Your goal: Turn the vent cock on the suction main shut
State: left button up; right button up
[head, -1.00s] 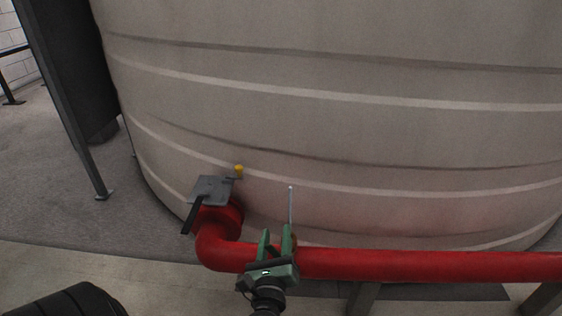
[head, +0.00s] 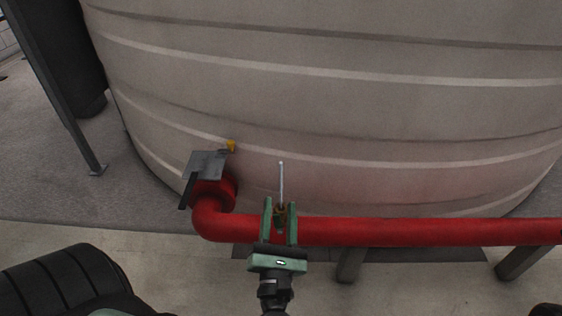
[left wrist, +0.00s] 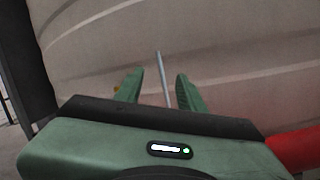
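The vent cock (head: 281,185) stands on the red suction main (head: 385,232) in the head view. A thin grey lever or stem rises upright from a small brownish body on top of the pipe. My left gripper (head: 280,208) is at the cock, with its two green fingers apart, one on each side of the cock's lower part. In the left wrist view the grey stem (left wrist: 163,80) shows between the open fingers, with a gap on both sides. The cock's base is hidden there by the gripper. My right gripper is not seen.
A large beige tank (head: 340,110) fills the back, close behind the pipe. At the pipe's left elbow is a grey plate fitting (head: 206,164) with a yellow piece (head: 231,146). A dark post (head: 62,110) stands at the left. Pipe supports stand below the main.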

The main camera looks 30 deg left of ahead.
pick_arm(q)
jog(key=s+d+r+m+t+y, duration=0.1)
jog(key=s+r+m+t, duration=0.1)
jog(key=r+m, duration=0.4)
jog(key=s+d+r+m+t+y, duration=0.1)
jog(key=r+m+t, duration=0.4)
jog(key=r, duration=0.7)
jog(key=shift+s+d+r+m, duration=0.35)
jog(key=shift+s+d+m, duration=0.3)
jog(key=shift+m, duration=0.25)
